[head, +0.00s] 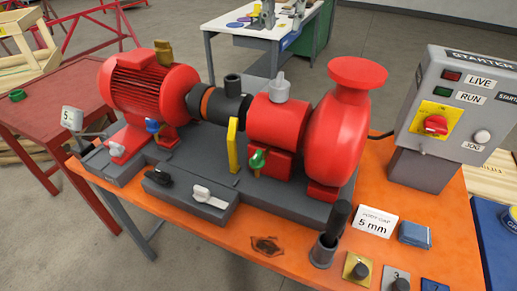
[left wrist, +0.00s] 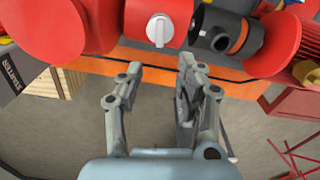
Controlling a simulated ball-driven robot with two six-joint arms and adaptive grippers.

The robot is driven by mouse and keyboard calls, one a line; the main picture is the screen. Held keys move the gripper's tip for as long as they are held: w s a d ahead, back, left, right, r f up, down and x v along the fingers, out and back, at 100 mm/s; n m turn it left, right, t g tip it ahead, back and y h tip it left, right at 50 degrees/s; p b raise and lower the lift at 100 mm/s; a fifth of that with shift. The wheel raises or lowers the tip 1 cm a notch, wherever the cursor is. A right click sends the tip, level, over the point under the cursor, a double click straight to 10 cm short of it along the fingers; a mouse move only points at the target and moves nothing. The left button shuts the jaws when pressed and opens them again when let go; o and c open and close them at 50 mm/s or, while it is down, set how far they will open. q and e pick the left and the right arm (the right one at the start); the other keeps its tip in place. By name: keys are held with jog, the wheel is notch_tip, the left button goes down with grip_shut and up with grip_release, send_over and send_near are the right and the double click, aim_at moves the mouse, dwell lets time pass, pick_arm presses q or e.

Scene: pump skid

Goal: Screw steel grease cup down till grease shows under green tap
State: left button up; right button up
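The steel grease cup (head: 280,90), pale grey, stands on top of the red bearing housing (head: 275,123). In the left wrist view the steel cup (left wrist: 159,30) is a round knob with a raised bar, ahead of the fingers. The green tap (head: 257,160) is on the front of the housing, below the cup; no grease can be made out there. My left gripper (head: 278,17) is at the top of the head view, above and beyond the skid. In the left wrist view the left gripper (left wrist: 159,67) has its fingers apart, empty, short of the cup. My right gripper is not in view.
A black cup (head: 232,83) and brass cup (head: 163,50) stand left of the steel cup. The red pump casing (head: 345,130) rises close on its right. A yellow guard (head: 233,145) stands in front of the coupling. A starter box (head: 455,110) is at the right.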

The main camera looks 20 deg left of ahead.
aim_at(280, 74)
pick_arm(q)
notch_tip(280, 74, down, 3)
jog(key=b, duration=0.5)
jog(key=shift+w, duration=0.15)
notch_tip(280, 74, down, 9)
jog(key=shift+f+p, duration=0.1)
jog(key=shift+p, duration=0.55)
jog(key=shift+c, duration=0.4)
grip_shut()
